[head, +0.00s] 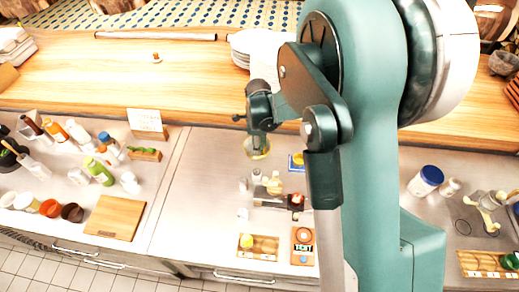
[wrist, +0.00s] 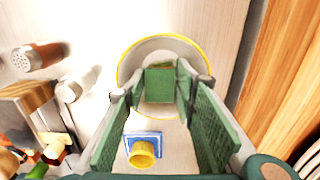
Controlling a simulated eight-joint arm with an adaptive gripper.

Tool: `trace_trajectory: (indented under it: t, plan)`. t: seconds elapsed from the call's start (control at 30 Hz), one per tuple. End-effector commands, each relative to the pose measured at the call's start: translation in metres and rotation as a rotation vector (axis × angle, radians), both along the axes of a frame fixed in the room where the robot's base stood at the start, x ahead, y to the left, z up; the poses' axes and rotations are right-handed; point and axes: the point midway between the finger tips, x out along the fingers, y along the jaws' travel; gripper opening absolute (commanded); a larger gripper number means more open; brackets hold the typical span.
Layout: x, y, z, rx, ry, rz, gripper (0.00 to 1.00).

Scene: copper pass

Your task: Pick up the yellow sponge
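The sponge shows in the wrist view as a small block with a green face (wrist: 160,86), inside a pale round bowl with a yellow rim (wrist: 122,66). In the head view the bowl (head: 248,152) stands on the counter below my gripper (head: 257,132), and the sponge is mostly hidden. In the wrist view the two green-padded fingers of my gripper (wrist: 160,92) are apart, one on each side of the block. A narrow gap seems to separate them from it. Any contact is hard to make out.
A yellow cup on a blue-edged square (wrist: 143,152) is close to the bowl. A wooden ledge (head: 190,75) runs behind. A cutting board (head: 115,218) lies left; counter between is clear.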

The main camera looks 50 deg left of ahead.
Motion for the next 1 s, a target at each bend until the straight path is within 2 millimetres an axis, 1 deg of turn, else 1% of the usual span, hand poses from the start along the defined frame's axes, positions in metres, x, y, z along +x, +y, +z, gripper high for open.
trace_trajectory:
  t: [0.53, 0.57, 0.63, 1.0]
  plan:
    - [0.0000, 0.0000, -0.0007, 0.000, 0.000, 0.000, 0.28]
    - [0.0000, 0.0000, -0.0007, 0.000, 0.000, 0.000, 0.25]
    - [0.0000, 0.0000, -0.0007, 0.000, 0.000, 0.000, 0.17]
    - [0.0000, 0.0000, 0.0000, 0.000, 0.000, 0.000, 0.15]
